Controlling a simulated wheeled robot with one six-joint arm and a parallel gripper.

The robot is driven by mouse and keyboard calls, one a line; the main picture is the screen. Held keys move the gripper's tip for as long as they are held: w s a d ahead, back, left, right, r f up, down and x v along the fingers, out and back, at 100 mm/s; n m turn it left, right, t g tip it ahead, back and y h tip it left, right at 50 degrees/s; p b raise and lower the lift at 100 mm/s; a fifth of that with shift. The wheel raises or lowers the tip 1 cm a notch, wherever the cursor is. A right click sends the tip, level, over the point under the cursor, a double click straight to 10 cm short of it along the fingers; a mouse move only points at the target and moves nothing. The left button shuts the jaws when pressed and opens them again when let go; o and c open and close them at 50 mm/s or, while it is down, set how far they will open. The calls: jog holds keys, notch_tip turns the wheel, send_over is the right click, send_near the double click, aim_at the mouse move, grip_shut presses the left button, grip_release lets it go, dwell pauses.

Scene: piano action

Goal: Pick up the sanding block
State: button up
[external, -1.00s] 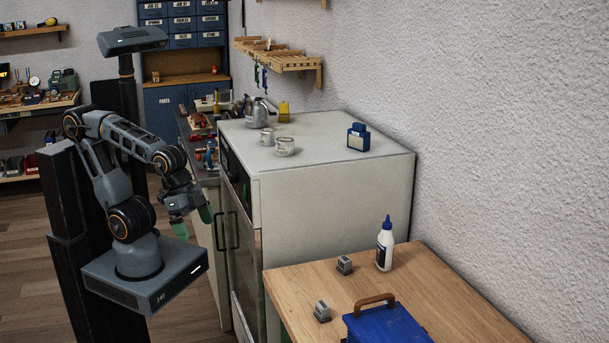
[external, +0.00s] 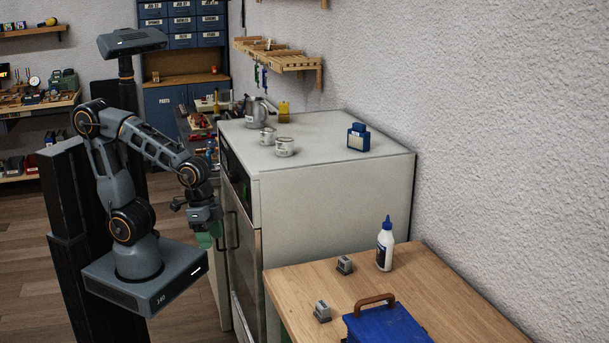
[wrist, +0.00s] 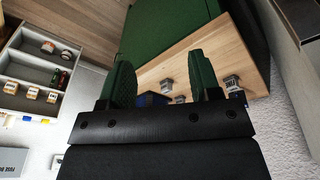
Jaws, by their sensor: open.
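Two small grey blocks sit apart on the wooden table, one near the glue bottle (external: 345,264) and one nearer the front left edge (external: 322,311). Either could be the sanding block; I cannot tell which from their shape. The wrist view shows small grey blocks on the wood beyond my fingers, one at the right (wrist: 232,83) and one between the fingers (wrist: 166,86). My gripper (external: 207,238) is open and empty, with green fingers, beside the front of the light cabinet. It is well to the left of the table and both blocks. The wrist view shows its fingers apart (wrist: 160,62).
A blue toolbox (external: 388,325) with a brown handle and a white glue bottle (external: 385,248) stand on the wooden table (external: 420,275). The light cabinet (external: 330,205), holding cups, a kettle and a blue container (external: 358,137), stands between the table and the back bench.

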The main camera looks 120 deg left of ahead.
jog(key=w+a+f+n+h, duration=0.1)
jog(key=w+a+f+n, duration=0.1)
jog(key=w+n, duration=0.3)
jog(key=w+a+f+n+t+h, duration=0.1)
jog(key=w+a+f+n+h, duration=0.1)
jog(key=w+n, duration=0.4)
jog(key=w+a+f+n+h+b, duration=0.1)
jog(key=w+a+f+n, duration=0.2)
jog(key=w+n, duration=0.3)
jog(key=shift+w+a+f+t+h, duration=0.15)
jog(key=shift+w+t+h, duration=0.05)
jog(key=shift+w, duration=0.15)
jog(key=shift+w+a+f+t+h, duration=0.1)
jog(key=shift+w+f+t+h, duration=0.1)
jog(key=shift+w, duration=0.15)
jog(key=w+n+t, duration=0.1)
jog(key=w+n, duration=0.2)
jog(key=n, duration=0.1)
jog(key=n+t, duration=0.2)
jog(key=n, duration=0.3)
send_near(322, 303)
jog(key=shift+h, duration=0.3)
jog(key=x, duration=0.5)
jog(key=shift+w+a+f, duration=0.15)
jog(key=shift+a+f, duration=0.1)
jog(key=shift+a, duration=0.1)
jog(key=shift+p+x, duration=0.65)
jog(key=shift+x, duration=2.1)
jog(key=shift+d, duration=0.1)
jog(key=c, duration=0.9)
